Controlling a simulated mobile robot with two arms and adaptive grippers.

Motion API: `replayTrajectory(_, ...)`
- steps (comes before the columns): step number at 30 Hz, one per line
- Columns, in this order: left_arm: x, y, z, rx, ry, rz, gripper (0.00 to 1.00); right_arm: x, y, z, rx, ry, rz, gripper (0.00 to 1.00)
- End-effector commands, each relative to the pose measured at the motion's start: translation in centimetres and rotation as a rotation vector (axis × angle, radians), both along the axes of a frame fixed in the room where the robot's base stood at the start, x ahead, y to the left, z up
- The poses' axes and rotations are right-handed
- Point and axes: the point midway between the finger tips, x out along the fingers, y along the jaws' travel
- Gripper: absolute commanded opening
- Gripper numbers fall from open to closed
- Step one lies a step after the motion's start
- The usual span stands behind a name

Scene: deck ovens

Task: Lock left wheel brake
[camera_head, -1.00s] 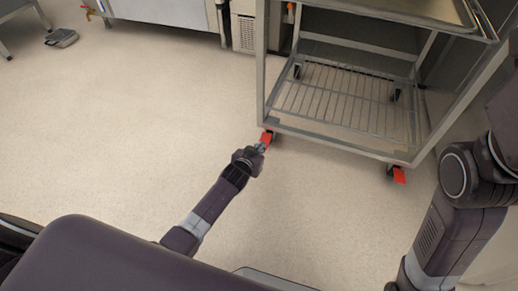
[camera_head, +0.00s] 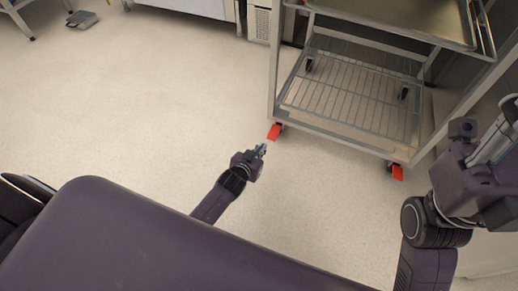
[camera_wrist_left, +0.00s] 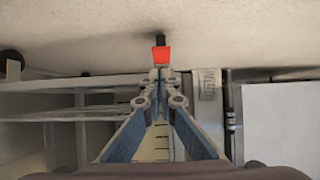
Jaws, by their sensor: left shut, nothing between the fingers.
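The left wheel brake is a small red pedal (camera_head: 274,131) at the caster under the rack's near left corner. It also shows in the left wrist view (camera_wrist_left: 161,55), just beyond the fingertips. My left gripper (camera_head: 263,149) is shut and empty, low over the floor. It is just below and left of the pedal in the head view, with a small gap between them. In the left wrist view the fingers (camera_wrist_left: 160,76) meet and point at the pedal. Part of my right arm's end (camera_head: 492,145) is at the right edge; its fingers are not clear.
The metal rack (camera_head: 345,138) has a wire lower shelf (camera_head: 350,92) and a tray (camera_head: 420,20) above. A second red pedal (camera_head: 397,172) is at its near right caster. A grey floor object (camera_head: 81,19) lies far left.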

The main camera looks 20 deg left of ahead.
Motion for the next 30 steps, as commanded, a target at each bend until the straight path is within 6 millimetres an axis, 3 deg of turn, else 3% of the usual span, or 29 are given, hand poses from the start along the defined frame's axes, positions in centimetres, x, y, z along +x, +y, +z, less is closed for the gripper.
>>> replayTrajectory(7, -2.1, 0.1, 0.3, 0.000, -0.001, 0.001, 0.00, 0.1, -0.1, -0.4, 0.002, 0.033, 0.002, 0.40)
replayTrajectory(25, -2.3, 0.1, 0.2, 0.001, -0.002, 0.000, 0.00, 0.1, -0.1, -0.6, 0.003, 0.036, 0.003, 0.40)
replayTrajectory(28, -1.9, -0.2, 1.3, -0.003, -0.030, -0.009, 0.00, 0.1, -0.1, -0.5, 0.003, 0.036, 0.002, 0.40)
replayTrajectory(30, -1.3, -0.9, 3.6, -0.010, -0.086, -0.026, 0.00, 0.1, -0.1, -0.5, 0.002, 0.040, 0.002, 0.40)
